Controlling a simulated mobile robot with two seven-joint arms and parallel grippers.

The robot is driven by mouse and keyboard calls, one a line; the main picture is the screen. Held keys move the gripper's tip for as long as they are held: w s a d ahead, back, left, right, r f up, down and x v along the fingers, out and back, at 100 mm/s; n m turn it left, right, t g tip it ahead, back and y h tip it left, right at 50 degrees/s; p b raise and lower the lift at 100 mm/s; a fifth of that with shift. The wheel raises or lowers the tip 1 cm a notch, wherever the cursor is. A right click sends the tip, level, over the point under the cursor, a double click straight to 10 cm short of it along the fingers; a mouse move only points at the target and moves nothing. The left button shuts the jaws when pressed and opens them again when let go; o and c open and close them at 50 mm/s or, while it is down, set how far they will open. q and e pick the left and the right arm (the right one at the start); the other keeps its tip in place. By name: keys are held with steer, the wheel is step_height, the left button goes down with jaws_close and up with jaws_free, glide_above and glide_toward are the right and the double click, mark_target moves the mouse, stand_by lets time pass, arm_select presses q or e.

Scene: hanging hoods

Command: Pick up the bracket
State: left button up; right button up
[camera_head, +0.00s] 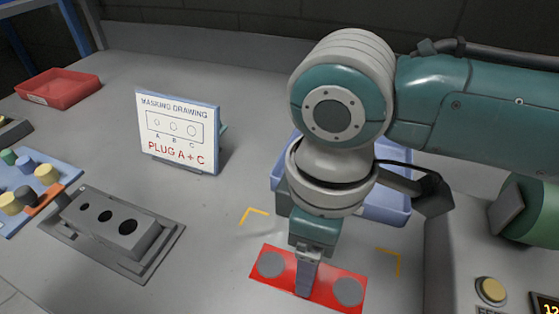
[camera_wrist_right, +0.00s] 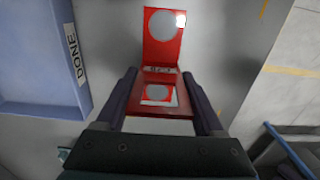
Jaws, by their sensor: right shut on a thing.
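The red bracket (camera_head: 330,285), a red piece with two round grey areas, is at the lower middle of the head view, between yellow corner marks. My right gripper (camera_head: 306,280) points down over its middle and is shut on it, with one finger in front. In the right wrist view the bracket (camera_wrist_right: 162,52) shows between and beyond the two fingers of my gripper (camera_wrist_right: 163,100). Its near part is partly hidden by the gripper. I cannot tell whether it touches the table. My left gripper is not in view.
A blue tray (camera_head: 398,206) marked DONE in the wrist view (camera_wrist_right: 40,60) stands behind my right arm. A grey block (camera_head: 112,222) with three holes sits left, below a drawing card (camera_head: 178,130). A red bin (camera_head: 58,88) and coloured plugs (camera_head: 25,185) are further left.

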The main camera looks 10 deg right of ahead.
jaws_close()
steer(key=shift+r, duration=0.1)
